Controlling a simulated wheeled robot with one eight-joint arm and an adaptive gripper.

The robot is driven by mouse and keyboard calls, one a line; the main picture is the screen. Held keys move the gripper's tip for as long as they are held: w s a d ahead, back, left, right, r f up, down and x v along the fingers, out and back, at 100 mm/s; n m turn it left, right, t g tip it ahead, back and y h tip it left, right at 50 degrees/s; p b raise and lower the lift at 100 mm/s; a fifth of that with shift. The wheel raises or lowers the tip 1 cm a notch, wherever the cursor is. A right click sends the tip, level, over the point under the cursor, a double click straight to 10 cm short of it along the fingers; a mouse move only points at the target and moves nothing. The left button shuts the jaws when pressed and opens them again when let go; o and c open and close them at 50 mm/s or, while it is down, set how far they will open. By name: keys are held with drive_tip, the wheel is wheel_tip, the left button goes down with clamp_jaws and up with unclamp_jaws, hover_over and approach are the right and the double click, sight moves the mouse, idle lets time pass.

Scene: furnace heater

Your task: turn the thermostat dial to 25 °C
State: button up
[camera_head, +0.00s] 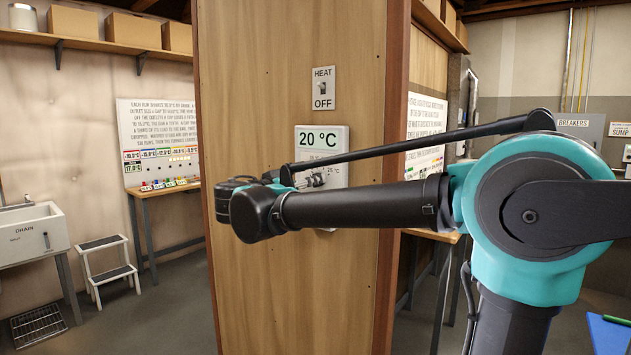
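The thermostat (322,138) is a pale box on the wooden panel, in the middle of the view. Its display reads 20 °C. Its dial is mostly hidden behind my arm and gripper, and a "25 °C" mark shows beside it. My gripper (312,181) is seen small and partly covered by my arm, in front of the lower part of the thermostat, at the dial's place. I cannot tell whether its fingers touch the dial or are open or shut.
A HEAT/OFF switch (322,88) is above the thermostat on the wooden panel (255,60). At left are a sink (30,236), a step stool (107,264) and a bench (165,190) with small coloured items. Open floor shows between the stool and panel.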

clamp_jaws()
drive_tip(key=m, duration=0.4)
drive_tip(key=shift+m, duration=0.3)
